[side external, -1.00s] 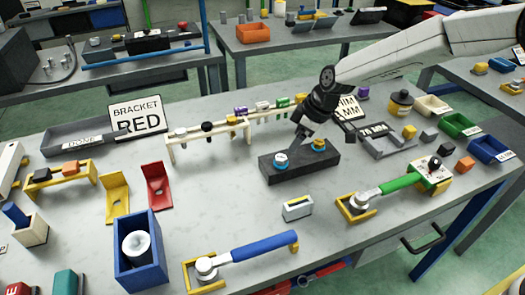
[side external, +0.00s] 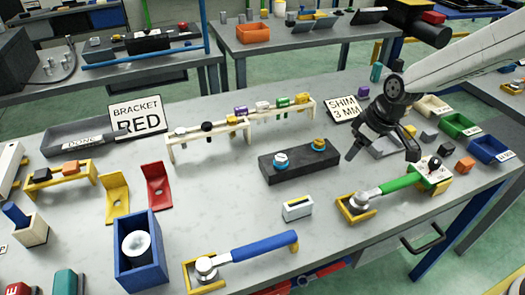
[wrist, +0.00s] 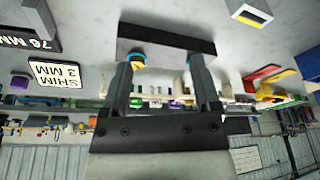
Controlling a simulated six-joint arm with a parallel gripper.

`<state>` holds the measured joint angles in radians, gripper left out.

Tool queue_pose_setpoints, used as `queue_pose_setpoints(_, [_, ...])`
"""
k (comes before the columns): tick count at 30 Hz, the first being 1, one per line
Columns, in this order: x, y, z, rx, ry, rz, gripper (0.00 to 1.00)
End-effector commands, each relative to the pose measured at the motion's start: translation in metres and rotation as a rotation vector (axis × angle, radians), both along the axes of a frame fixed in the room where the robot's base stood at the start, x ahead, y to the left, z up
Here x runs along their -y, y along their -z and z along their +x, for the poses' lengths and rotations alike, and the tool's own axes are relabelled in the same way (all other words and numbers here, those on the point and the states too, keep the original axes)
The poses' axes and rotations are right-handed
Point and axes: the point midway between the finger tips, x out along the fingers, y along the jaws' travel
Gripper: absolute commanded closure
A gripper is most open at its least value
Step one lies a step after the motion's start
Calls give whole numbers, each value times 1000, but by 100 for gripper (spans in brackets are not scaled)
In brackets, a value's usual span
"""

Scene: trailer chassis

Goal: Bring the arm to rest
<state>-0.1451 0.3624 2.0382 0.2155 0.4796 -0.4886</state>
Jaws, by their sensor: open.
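My gripper (side external: 382,152) hangs in the air over the right part of the table, its two dark fingers apart and nothing between them. In the wrist view my gripper (wrist: 160,64) shows both fingers spread and empty. The black block (side external: 299,165) with a blue-and-white knob (side external: 281,160) and a yellow-and-blue knob (side external: 318,145) stands left of my gripper, apart from it. The green-handled tool (side external: 398,184) lies in front of and below my gripper. My gripper and arm hide part of the grey tray behind them.
Blue bin (side external: 490,150) and green bin (side external: 461,126) line the right edge. A cream rack (side external: 280,119) with several coloured parts stands at the back. A blue-handled tool (side external: 262,246) lies in front.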

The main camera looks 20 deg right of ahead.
Motion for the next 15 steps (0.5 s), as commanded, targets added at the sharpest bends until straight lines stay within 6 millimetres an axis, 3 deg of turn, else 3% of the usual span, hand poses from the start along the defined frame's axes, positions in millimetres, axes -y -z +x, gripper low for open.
queue_pose_setpoints(6, [40, -1, -58, -24, 190, -15, 21])
queue_pose_setpoints(15, [74, 6, -130, -46, 400, -25, 21])
